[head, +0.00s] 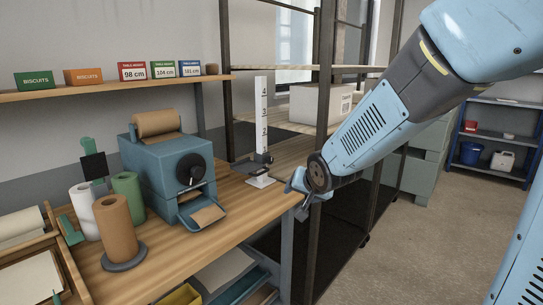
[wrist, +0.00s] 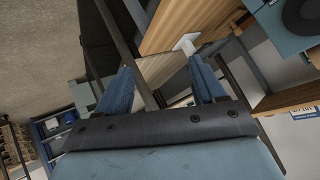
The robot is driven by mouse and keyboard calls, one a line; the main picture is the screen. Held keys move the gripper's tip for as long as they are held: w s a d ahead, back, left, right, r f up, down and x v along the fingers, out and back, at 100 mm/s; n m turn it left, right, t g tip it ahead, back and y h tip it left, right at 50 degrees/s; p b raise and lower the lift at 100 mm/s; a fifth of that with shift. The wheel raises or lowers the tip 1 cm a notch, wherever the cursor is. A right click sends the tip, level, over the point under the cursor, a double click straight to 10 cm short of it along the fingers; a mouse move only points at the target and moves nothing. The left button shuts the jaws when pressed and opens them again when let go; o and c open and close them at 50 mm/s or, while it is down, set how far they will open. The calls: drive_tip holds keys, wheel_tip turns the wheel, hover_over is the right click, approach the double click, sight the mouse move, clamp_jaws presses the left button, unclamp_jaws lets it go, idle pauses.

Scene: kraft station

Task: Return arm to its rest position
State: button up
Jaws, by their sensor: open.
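My gripper (head: 297,186) is at the right end of the wooden workbench (head: 150,258), near its front corner, in the head view. My blue arm reaches to it from the upper right. In the wrist view, the two blue fingers of my gripper (wrist: 160,82) stand apart with nothing held between them. The workbench top (wrist: 165,35) shows beyond the fingertips, with the white base of the measuring stand (wrist: 186,43) near the right finger. In the head view, the white measuring stand (head: 261,115) with numbers stands upright just behind and left of my gripper.
A blue paper dispenser (head: 160,160) and brown (head: 117,232) and green (head: 128,190) rolls stand on the bench. A dark-framed shelf rack (head: 325,85) holding a white box (head: 318,104) stands close behind my arm. Open floor (head: 430,240) lies to the right, before a blue shelf (head: 495,135).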

drive_tip(key=s+d+r+n+g+h, duration=0.1)
drive_tip(key=s+d+r, duration=0.3)
drive_tip(key=s+d, duration=0.3)
drive_tip(key=s+d+r+n+g+h, duration=0.1)
drive_tip(key=s+d+r, duration=0.4)
drive_tip(key=s, duration=1)
drive_tip(key=d+g, duration=0.1)
drive_tip(key=d, duration=0.2)
drive_tip(key=shift+s+d+n+g, duration=0.2)
drive_tip(key=shift+s+n+g, duration=0.1)
drive_tip(key=shift+s, duration=0.05)
